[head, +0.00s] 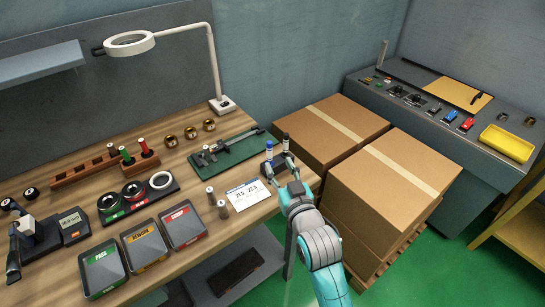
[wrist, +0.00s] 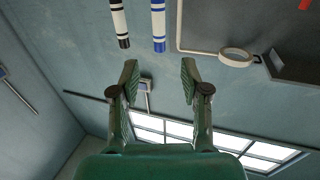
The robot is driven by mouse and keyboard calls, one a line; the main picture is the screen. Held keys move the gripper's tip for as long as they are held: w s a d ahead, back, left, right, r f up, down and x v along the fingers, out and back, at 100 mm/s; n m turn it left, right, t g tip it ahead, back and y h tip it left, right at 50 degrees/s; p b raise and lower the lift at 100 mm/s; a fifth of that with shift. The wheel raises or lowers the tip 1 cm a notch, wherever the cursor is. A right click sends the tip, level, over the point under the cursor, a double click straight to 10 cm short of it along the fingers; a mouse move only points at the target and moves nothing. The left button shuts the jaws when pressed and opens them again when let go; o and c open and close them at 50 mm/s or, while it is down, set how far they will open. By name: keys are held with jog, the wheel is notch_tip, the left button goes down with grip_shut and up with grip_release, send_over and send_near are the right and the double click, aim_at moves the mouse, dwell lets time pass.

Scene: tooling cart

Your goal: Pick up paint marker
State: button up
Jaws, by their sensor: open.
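Two upright white markers stand at the right end of the workbench (head: 150,185). One has blue bands and a blue end (head: 269,150); the other has black bands and a dark end (head: 286,142). In the wrist view, the blue-banded marker (wrist: 158,25) lies ahead of the gap between my fingers, and the black-banded marker (wrist: 118,25) is further left. I cannot tell which one is the paint marker. My gripper (wrist: 160,75) is open and empty, with its fingertips short of both markers. In the head view my gripper (head: 282,170) is close in front of them, partly hiding their bases.
A white printed card (head: 248,193) and two small capped cylinders (head: 222,209) lie left of my gripper. Cardboard boxes (head: 390,180) stand close on the right. A lamp (head: 130,43) arches over the back.

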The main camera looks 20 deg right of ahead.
aim_at(271, 147)
jog(key=shift+w+r, duration=0.15)
jog(key=shift+w, duration=4.45)
grip_shut()
